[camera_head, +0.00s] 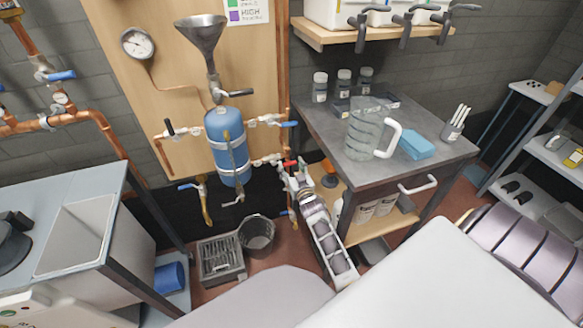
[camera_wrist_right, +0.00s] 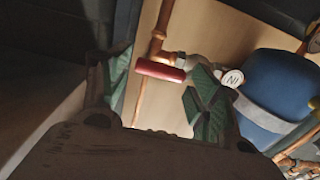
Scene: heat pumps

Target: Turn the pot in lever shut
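The pot is a blue tank (camera_head: 228,147) on the wooden wall panel; it also shows in the right wrist view (camera_wrist_right: 275,85). The pot in lever (camera_wrist_right: 160,70) is a red handle on a valve beside a white tag marked "IN" (camera_wrist_right: 232,78). It appears to lie roughly along the short pipe running toward the tank. In the head view the red lever (camera_head: 289,163) is small and partly hidden by my right gripper (camera_head: 294,172). In the right wrist view my right gripper (camera_wrist_right: 160,80) is open, with the lever showing between its green-padded fingers; contact cannot be told. My left gripper is not in view.
A grey-topped table (camera_head: 340,135) with a jug (camera_head: 365,135) stands right of the gripper. Copper pipes (camera_head: 287,60) and blue-handled valves surround the tank. A bucket (camera_head: 257,236) and a grated box (camera_head: 221,260) stand on the floor below.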

